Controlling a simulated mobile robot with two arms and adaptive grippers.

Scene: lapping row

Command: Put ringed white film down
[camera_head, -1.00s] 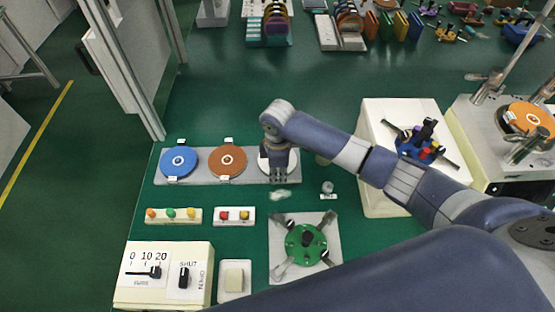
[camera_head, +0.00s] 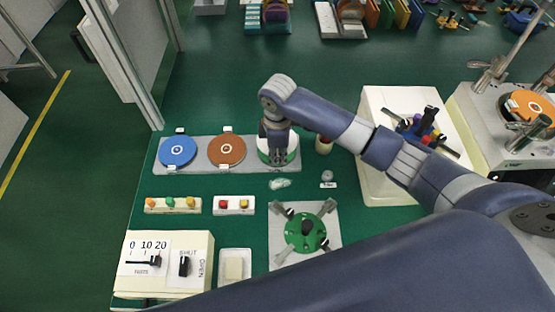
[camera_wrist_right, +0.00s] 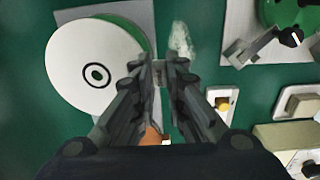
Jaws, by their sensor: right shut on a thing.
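The ringed white film (camera_wrist_right: 80,62) is a white disc with a black ring at its centre, at the left of the right wrist view. A green round pad (camera_wrist_right: 135,30) shows as a crescent past its edge. In the head view the film (camera_head: 264,143) is partly hidden by my right gripper (camera_head: 278,160), at the right end of the grey plate. The right gripper, also in the wrist view (camera_wrist_right: 162,75), is shut at the film's edge, holding it; the pinched part is hidden. I cannot tell whether the film touches the pad. My left gripper is not in view.
The grey plate (camera_head: 200,170) also carries a blue disc (camera_head: 178,152) and an orange-brown disc (camera_head: 226,151). In front are button strips, a clear crumpled scrap (camera_head: 279,184) and a green fixture (camera_head: 306,230). A white box (camera_head: 385,185) stands to the right.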

